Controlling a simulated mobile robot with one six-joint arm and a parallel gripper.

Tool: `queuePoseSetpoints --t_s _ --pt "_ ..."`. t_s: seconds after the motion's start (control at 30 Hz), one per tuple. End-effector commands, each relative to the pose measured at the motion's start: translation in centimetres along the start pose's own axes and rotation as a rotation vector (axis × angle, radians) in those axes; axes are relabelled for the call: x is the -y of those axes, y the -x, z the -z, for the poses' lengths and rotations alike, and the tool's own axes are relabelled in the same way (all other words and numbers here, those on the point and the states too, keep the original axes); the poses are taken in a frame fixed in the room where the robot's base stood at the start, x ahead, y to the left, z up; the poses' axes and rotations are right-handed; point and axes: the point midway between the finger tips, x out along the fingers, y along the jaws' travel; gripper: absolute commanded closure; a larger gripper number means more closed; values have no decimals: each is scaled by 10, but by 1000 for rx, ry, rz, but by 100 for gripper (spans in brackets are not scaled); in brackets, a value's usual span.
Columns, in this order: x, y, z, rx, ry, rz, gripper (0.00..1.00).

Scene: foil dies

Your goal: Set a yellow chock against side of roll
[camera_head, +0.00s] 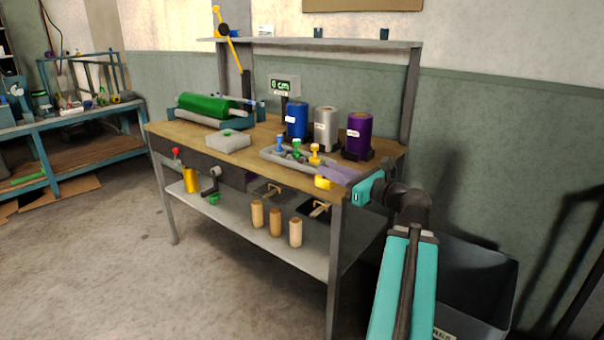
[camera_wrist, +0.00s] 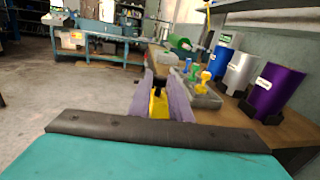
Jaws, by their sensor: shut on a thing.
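My gripper (camera_head: 340,176) reaches in from the right over the right end of the workbench. Its purple fingers are shut on a yellow chock (camera_head: 322,182), held near the bench's front edge. In the wrist view the chock (camera_wrist: 158,104) shows between the fingers (camera_wrist: 160,100). Three upright rolls stand at the back right of the bench: a blue roll (camera_head: 297,121), a silver roll (camera_head: 327,128) and a purple roll (camera_head: 359,135). The chock is apart from all of them. A green roll (camera_head: 206,106) lies on its side in a machine at the left end.
A grey tray (camera_head: 270,155) with blue, green and yellow stamp-like pieces lies between my gripper and the rolls. A grey block (camera_head: 228,142) sits left of it. A shelf (camera_head: 320,43) overhangs the back. The lower shelf (camera_head: 240,230) holds several cylinders. A dark bin (camera_head: 470,280) stands at right.

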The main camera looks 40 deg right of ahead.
Motion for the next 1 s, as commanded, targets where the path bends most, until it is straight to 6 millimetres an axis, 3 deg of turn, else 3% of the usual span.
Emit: queuePoseSetpoints --t_s 0.2,1.0 --pt "8 9 0 2 -1 24 100" --pt "14 5 -4 2 -2 20 100"
